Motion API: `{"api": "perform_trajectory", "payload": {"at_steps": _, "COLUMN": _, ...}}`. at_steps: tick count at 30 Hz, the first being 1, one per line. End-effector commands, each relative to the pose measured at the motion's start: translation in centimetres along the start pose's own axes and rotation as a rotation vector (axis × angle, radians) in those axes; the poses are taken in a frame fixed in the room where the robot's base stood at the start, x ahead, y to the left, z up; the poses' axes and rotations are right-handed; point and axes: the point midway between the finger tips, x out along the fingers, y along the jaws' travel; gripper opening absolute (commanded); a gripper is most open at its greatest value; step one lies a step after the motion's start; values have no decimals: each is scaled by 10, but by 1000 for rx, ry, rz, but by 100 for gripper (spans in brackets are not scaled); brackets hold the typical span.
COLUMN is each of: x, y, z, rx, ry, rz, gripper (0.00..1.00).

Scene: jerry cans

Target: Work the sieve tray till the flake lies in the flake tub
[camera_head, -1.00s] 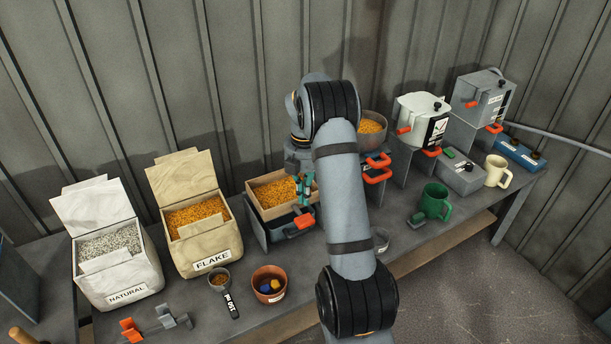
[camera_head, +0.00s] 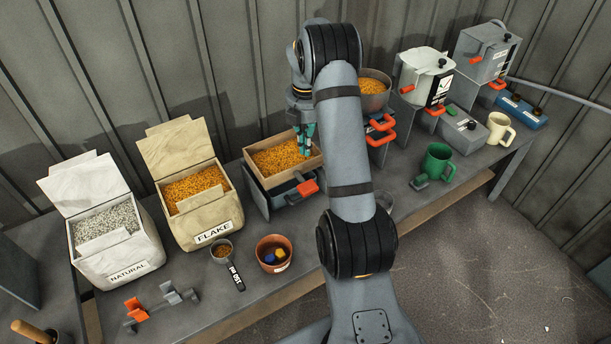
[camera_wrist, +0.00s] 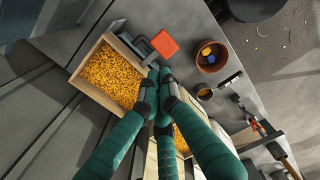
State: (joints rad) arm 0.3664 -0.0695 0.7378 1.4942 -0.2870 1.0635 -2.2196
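The sieve tray (camera_head: 259,172) is a wooden-framed tray filled with orange flake. It sits over a dark stand with an orange handle (camera_head: 307,188), and also shows in the wrist view (camera_wrist: 88,93). My gripper (camera_head: 306,154) points down at the tray's right end in the head view. In the wrist view its teal fingertips (camera_wrist: 160,72) are close together beside the tray's end wall. Whether they grip that wall is hidden. A cream bag labelled FLAKE (camera_head: 213,222) holds orange flake left of the tray.
A white bag labelled NATURAL (camera_head: 128,262) stands at left. A small scoop (camera_head: 222,251) and a terracotta pot (camera_head: 274,254) lie in front. A bowl of flake (camera_head: 374,87) and a green mug (camera_head: 438,160) are at right. My arm hides part of the bench.

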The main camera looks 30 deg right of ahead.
Motion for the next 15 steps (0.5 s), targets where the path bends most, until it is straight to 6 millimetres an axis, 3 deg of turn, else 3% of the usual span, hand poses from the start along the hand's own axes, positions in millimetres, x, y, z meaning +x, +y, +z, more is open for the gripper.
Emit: {"api": "perform_trajectory", "payload": {"at_steps": 15, "x": 98, "y": -2, "z": -1, "rx": 0, "ry": 2, "rz": -5, "gripper": 0}}
